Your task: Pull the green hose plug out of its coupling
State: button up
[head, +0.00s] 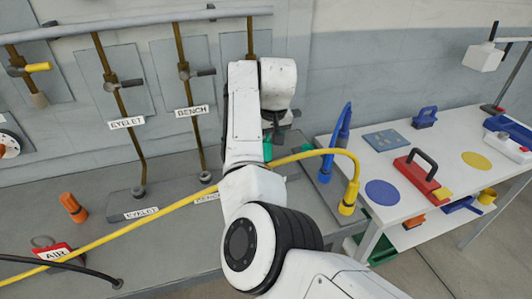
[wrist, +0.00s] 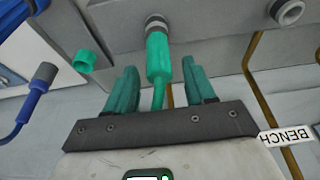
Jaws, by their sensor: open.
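The green hose plug (wrist: 158,58) shows in the wrist view, with its end in a grey metal coupling (wrist: 156,23) on the grey bench surface. A green hose (wrist: 158,95) runs from the plug towards my gripper's palm. My gripper (wrist: 160,72) is open, its two green fingers on either side of the plug and hose, with a visible gap on each side. In the head view my white arm hides most of the plug and gripper; small green patches beside the arm cannot be told apart.
A yellow hose (head: 120,232) crosses the bench behind my arm to a yellow plug (head: 348,198). A blue plug (head: 326,168) stands nearby. A white table (head: 400,150) is at right.

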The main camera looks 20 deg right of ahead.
jog(key=shift+p, duration=0.5)
jog(key=shift+c, duration=0.5)
grip_shut()
